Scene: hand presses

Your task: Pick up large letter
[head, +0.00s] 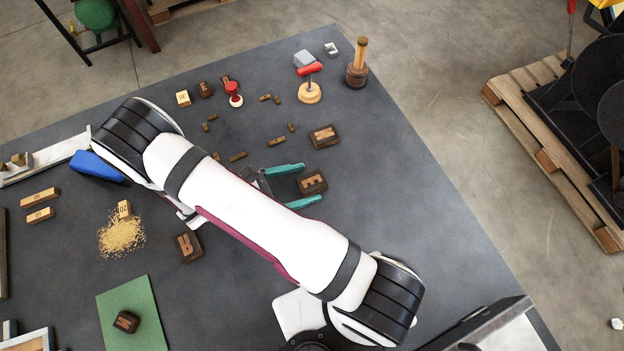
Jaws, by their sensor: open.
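A large dark brown letter block (318,187) with a pale raised letter lies on the dark table. My gripper (312,181) has its two teal fingers apart, one above and one below this block in the picture. The block shows between the fingertips. I cannot tell how high the fingers are or whether they touch it. Another large letter block (323,137) lies just beyond the upper finger. A third large block (188,247) lies left of my arm. A dark block (126,322) sits on the green mat (112,297).
Small wooden and metal pieces (238,156) are scattered beyond my gripper. A red-handled stamp (309,88) and a wooden-handled tool (357,65) stand near the far edge. A pile of yellow grains (121,238) lies at left. The table (430,200) is clear right of my gripper.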

